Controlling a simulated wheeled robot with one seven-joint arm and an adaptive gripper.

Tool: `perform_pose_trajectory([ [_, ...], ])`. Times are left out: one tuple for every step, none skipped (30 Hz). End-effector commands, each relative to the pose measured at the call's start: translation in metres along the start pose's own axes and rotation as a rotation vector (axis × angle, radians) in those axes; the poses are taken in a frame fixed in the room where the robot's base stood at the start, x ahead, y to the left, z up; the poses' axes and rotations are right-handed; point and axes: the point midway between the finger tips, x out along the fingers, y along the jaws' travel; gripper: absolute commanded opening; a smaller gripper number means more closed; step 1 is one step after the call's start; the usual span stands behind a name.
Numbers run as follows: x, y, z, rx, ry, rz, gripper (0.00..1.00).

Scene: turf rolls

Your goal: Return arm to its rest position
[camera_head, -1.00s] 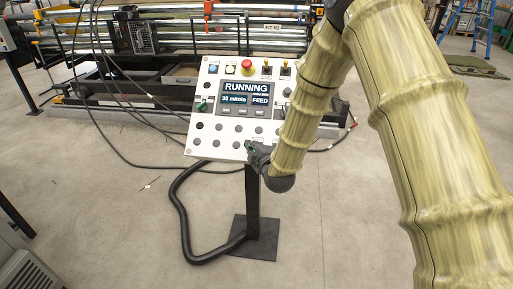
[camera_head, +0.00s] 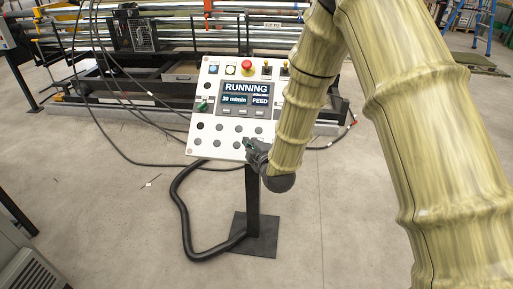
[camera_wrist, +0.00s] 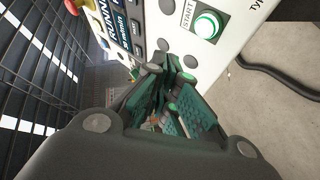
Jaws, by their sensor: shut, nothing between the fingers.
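My gripper (camera_head: 251,147) is at the lower right edge of a white control panel (camera_head: 208,140), in front of it in the head view. Its dark body and green-lined fingers (camera_wrist: 172,98) show in the wrist view, with the fingers together and nothing held between them. The panel's screen (camera_head: 247,93) reads RUNNING, 30 m/min and FEED. A red mushroom button (camera_head: 247,66) sits at the panel's top. In the wrist view a lit green START button (camera_wrist: 207,25) lies beyond the fingertips. I cannot tell whether the fingers touch the panel.
The panel stands on a black post with a floor plate (camera_head: 254,240). A thick black hose (camera_head: 183,215) curls beside it. A machine with long metal rollers (camera_head: 165,30) stands behind, with loose cables (camera_head: 120,155). A blue ladder (camera_head: 485,25) is at the far right. The floor in front is clear.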

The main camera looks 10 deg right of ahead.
Motion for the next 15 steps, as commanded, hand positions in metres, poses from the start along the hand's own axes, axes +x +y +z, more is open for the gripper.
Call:
perform_pose_trajectory([
  [0.0, 0.0, 0.0, 0.0, 0.0, 0.0, 0.0],
  [0.0, 0.0, 0.0, 0.0, 0.0, 0.0, 0.0],
  [0.0, 0.0, 0.0, 0.0, 0.0, 0.0, 0.0],
  [0.0, 0.0, 0.0, 0.0, 0.0, 0.0, 0.0],
  [0.0, 0.0, 0.0, 0.0, 0.0, 0.0, 0.0],
  [0.0, 0.0, 0.0, 0.0, 0.0, 0.0, 0.0],
  [0.0, 0.0, 0.0, 0.0, 0.0, 0.0, 0.0],
  [0.0, 0.0, 0.0, 0.0, 0.0, 0.0, 0.0],
  [0.0, -0.001, 0.001, 0.003, -0.001, -0.003, 0.0],
  [-0.001, -0.003, 0.002, 0.007, -0.003, -0.007, 0.0],
  [-0.002, -0.006, 0.003, 0.015, -0.007, -0.015, 0.0],
  [-0.005, -0.013, 0.007, 0.032, -0.015, -0.03, 0.0],
  [-0.008, -0.02, 0.011, 0.049, -0.023, -0.045, 0.0],
  [-0.011, -0.029, 0.015, 0.072, -0.033, -0.065, 0.0],
  [-0.018, -0.043, 0.023, 0.107, -0.051, -0.096, 0.0],
])
